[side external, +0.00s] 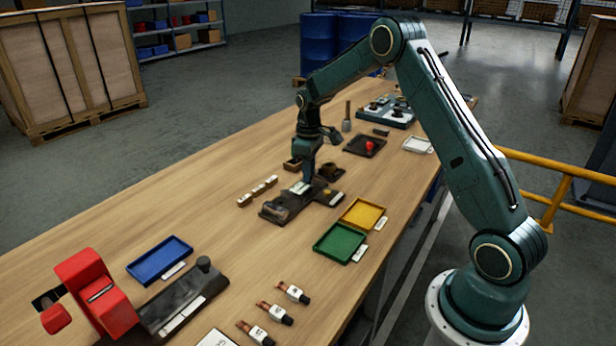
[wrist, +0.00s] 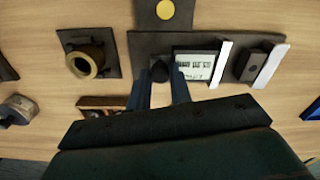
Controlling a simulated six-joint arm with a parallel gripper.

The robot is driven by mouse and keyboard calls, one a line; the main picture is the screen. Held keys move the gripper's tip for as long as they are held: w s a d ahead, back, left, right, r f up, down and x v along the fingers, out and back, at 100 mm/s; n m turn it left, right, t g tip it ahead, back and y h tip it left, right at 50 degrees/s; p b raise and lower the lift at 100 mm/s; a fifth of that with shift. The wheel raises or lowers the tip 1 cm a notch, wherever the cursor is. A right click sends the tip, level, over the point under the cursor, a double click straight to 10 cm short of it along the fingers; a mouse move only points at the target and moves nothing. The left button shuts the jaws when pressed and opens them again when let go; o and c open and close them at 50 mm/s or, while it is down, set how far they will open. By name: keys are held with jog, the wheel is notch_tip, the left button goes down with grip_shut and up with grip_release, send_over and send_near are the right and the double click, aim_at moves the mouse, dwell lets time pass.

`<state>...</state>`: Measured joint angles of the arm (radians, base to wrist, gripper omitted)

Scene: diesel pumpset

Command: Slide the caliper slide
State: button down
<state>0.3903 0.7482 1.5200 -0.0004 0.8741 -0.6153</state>
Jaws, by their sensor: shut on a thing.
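The caliper stand is a long dark base (side external: 274,215) on the wooden table, with a light plate on it. In the wrist view the same base (wrist: 140,52) lies across the top. The pale reading plate (wrist: 198,66) with dark marks sits on it. My gripper (side external: 306,180) points down over the base. In the wrist view the fingers of my gripper (wrist: 160,82) stand on both sides of a dark knob (wrist: 160,71), which I take to be the caliper slide's. The gripper is shut on it. The fingers and palm hide the near edge of the base.
A brass ring (wrist: 85,61) on a dark plate is left of the base in the wrist view. Yellow (side external: 363,214) and green (side external: 340,242) trays lie near the base. Small blocks (side external: 258,190) lie in a row beside it. Bare table lies towards the blue tray (side external: 160,260).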

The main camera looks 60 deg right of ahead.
jog(key=c, duration=1.3)
grip_release()
jog(key=shift+o, duration=0.2)
jog(key=shift+r, duration=0.15)
notch_tip(320, 180, up, 14)
jog(key=shift+f, duration=0.2)
jog(key=shift+r, duration=0.1)
